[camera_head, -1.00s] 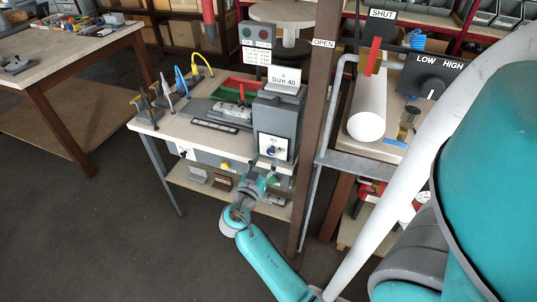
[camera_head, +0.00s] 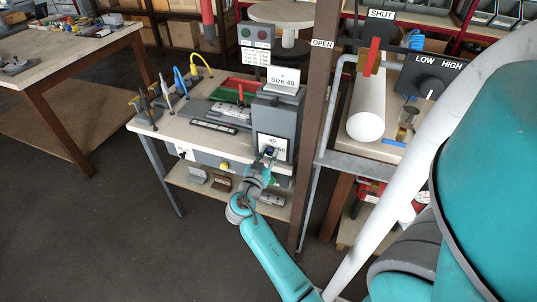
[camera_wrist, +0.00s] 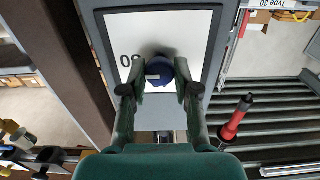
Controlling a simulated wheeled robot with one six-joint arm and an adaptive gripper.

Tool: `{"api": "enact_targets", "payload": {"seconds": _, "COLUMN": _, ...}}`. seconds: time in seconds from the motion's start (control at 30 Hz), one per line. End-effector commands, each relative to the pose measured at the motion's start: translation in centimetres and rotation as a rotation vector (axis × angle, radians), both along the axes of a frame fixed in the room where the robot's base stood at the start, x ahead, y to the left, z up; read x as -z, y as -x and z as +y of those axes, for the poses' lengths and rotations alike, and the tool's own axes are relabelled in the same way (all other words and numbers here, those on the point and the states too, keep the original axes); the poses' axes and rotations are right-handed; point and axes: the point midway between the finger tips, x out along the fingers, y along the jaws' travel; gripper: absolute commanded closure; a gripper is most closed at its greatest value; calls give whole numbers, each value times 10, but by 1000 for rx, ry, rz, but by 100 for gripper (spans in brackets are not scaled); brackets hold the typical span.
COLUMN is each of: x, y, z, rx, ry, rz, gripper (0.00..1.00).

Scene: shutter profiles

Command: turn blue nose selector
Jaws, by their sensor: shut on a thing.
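The blue nose selector (camera_wrist: 160,73) is a round knob with a pale mark on its face, set on a white panel (camera_wrist: 183,30) with a dark frame. In the head view my gripper (camera_head: 267,157) reaches the panel from below and mostly hides the knob.
A brown post (camera_head: 321,120) stands close to the right of the machine. The bench (camera_head: 150,128) holds several coloured tools at left. In the wrist view a red-handled tool (camera_wrist: 235,118) lies near dark slats at right.

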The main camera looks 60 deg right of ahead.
Motion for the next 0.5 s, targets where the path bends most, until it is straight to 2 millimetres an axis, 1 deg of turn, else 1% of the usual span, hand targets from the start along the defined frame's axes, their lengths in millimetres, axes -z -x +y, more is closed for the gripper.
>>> {"api": "enact_targets", "payload": {"seconds": 0.27, "x": 0, "y": 0, "z": 0, "rx": 0, "ry": 3, "rz": 38, "gripper": 100}}
{"api": "enact_targets", "payload": {"seconds": 0.5, "x": 0, "y": -1, "z": 0, "rx": 0, "ry": 14, "rz": 175, "gripper": 100}}
